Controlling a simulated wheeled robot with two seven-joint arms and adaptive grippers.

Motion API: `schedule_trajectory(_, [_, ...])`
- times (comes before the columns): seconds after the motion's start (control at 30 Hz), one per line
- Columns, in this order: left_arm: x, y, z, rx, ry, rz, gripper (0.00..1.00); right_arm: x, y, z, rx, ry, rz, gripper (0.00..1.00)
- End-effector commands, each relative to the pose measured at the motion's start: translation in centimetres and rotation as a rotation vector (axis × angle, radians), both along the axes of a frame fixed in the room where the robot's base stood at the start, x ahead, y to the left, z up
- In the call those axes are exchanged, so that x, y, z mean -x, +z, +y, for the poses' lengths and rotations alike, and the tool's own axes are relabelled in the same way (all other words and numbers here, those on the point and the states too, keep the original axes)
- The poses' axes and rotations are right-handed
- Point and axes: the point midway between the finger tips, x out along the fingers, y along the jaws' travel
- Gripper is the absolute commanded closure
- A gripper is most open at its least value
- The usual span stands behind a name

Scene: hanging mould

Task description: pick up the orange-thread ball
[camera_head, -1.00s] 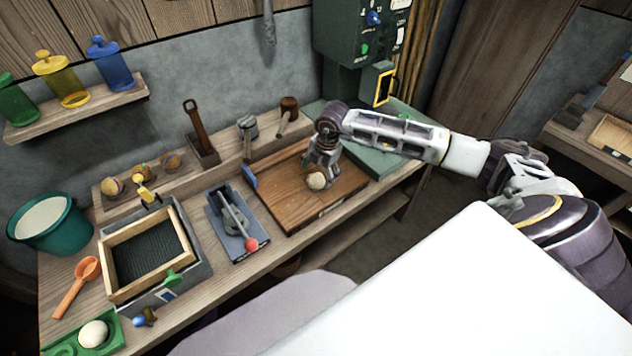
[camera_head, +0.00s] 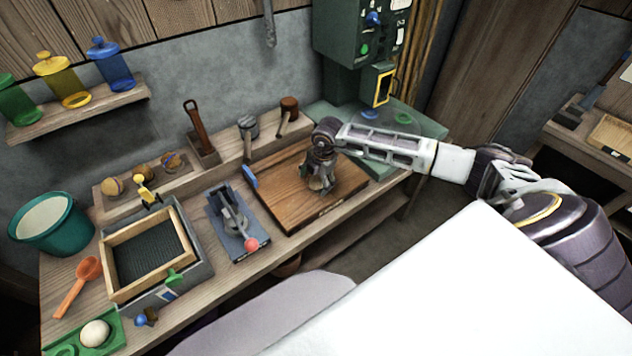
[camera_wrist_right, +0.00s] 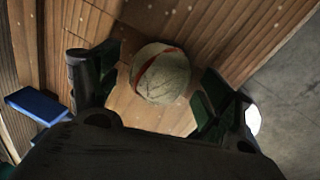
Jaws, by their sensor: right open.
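A pale cream ball with an orange-red line (camera_wrist_right: 160,78) across it lies on the wooden board (camera_head: 285,205) in the right wrist view. My right gripper (camera_head: 322,186) is over the board, pointing down, with its two dark fingers apart on either side of the ball. I cannot tell whether the fingers touch it. In the head view the gripper hides most or all of this ball. Another pale ball (camera_head: 95,333) sits in a green tray at the front left. My left gripper is out of view.
A small blue piece (camera_head: 249,176) stands at the board's left edge. A lever device with a red knob (camera_head: 251,244), a wood-framed mould (camera_head: 150,255) and a teal bucket (camera_head: 48,225) stand to the left. A green machine (camera_head: 355,35) stands behind the board.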

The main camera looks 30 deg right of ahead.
Motion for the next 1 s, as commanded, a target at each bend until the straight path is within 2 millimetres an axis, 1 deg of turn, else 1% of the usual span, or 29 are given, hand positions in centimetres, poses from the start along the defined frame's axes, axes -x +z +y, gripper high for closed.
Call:
schedule_trajectory(0.27, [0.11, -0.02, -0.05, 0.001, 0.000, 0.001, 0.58, -0.01, 0.03, -0.01, 0.000, 0.000, 0.000, 0.20])
schedule_trajectory(0.3, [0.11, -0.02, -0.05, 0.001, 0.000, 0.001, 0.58, -0.01, 0.03, -0.01, 0.000, 0.000, 0.000, 0.21])
schedule_trajectory(0.6, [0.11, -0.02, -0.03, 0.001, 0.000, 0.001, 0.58, -0.01, 0.04, -0.01, 0.000, 0.000, 0.000, 0.60])
schedule_trajectory(0.7, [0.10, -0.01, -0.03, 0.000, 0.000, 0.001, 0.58, -0.03, 0.08, -0.01, 0.000, 0.000, -0.001, 0.71])
schedule_trajectory(1.0, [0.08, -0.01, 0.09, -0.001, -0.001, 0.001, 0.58, -0.05, 0.26, -0.03, -0.001, 0.000, -0.002, 0.71])
